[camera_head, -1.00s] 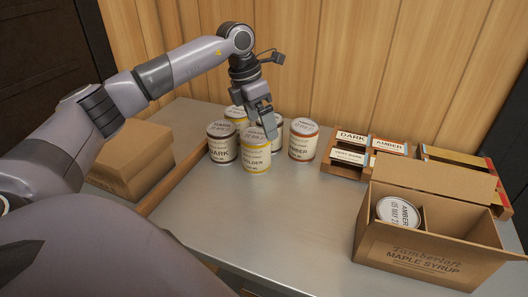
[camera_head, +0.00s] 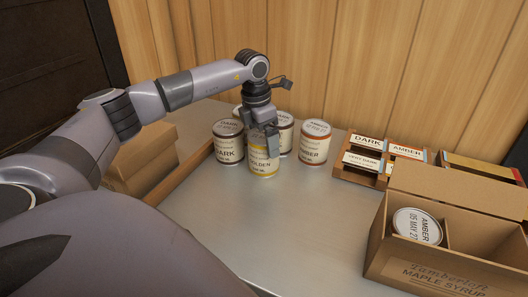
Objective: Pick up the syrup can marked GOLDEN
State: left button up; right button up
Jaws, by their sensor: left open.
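The GOLDEN can (camera_head: 263,168) has a cream label and yellow bands and stands upright at the front of a cluster of cans. My left gripper (camera_head: 265,145) points down from above at this can, jaws open. A finger overlaps the upper right of the can in the picture and hides part of its lid and label. I cannot tell whether the fingers straddle the can or touch it. My right gripper is out of view.
A DARK can (camera_head: 228,146) stands close on the left, an AMBER can (camera_head: 315,145) to the right, others behind. A label rack (camera_head: 362,177), an open carton (camera_head: 425,270) holding an AMBER can (camera_head: 417,226) and a closed box (camera_head: 140,160) flank clear metal tabletop (camera_head: 280,220).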

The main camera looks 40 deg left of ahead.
pick_arm(q)
jog(key=shift+c, duration=0.3)
jog(key=shift+w+r, duration=0.1)
jog(key=c, duration=1.3)
jog(key=shift+r, duration=0.1)
jog(key=shift+c, duration=0.2)
